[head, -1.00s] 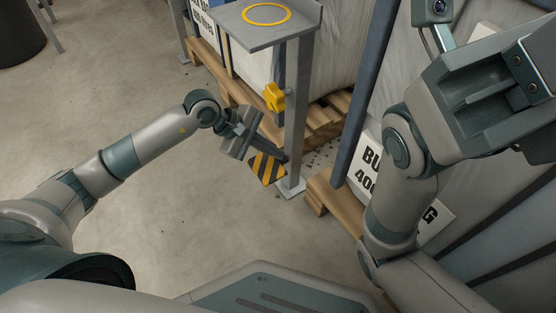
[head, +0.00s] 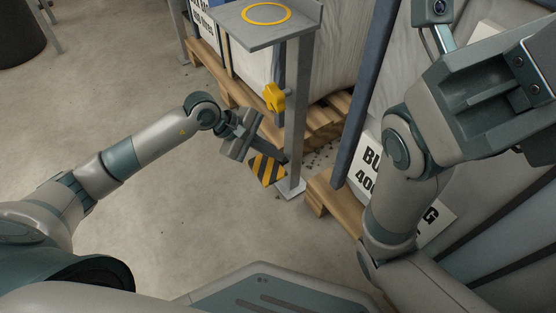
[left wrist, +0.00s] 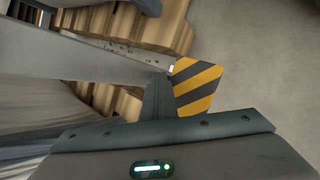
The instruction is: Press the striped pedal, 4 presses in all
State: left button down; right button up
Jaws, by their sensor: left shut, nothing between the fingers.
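The striped pedal (head: 266,171), yellow and black, sits low beside the foot of a grey post. It also shows in the left wrist view (left wrist: 197,86), partly hidden by my gripper's body. My left gripper (head: 280,155) is shut and empty, its dark fingers reaching over the pedal's upper edge near the post. In the left wrist view the fingers (left wrist: 158,80) end beside the pedal's edge by the post. I cannot tell whether they touch the pedal. My right arm rises at the right of the head view; its fingertips are out of the picture.
Wooden pallets (head: 325,120) with wrapped, labelled loads stand behind and right. The concrete floor (head: 150,240) at left is clear.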

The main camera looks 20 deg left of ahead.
aim_at(275, 160)
pick_arm(q)
jog(key=shift+s+a+f+b, duration=0.15)
jog(key=shift+f+b, duration=0.2)
jog(key=shift+f, duration=0.3)
jog(key=shift+s+f+b, duration=0.15)
jog(key=shift+f+b, duration=0.2)
jog(key=shift+f, duration=0.3)
dwell(0.8)
jog(key=shift+r, duration=0.1)
jog(key=shift+w+r+p, duration=0.1)
jog(key=shift+r+p, duration=0.75)
jog(key=shift+r, duration=0.7)
jog(key=shift+w+r, duration=0.1)
jog(key=shift+r, duration=0.05)
jog(key=shift+w+d+r+p, duration=0.15)
jog(key=shift+r+p, duration=0.8)
jog(key=shift+r, duration=0.3)
jog(key=shift+w+d+r+p, duration=0.1)
jog(key=shift+r+p, duration=0.85)
jog(key=shift+r, duration=0.3)
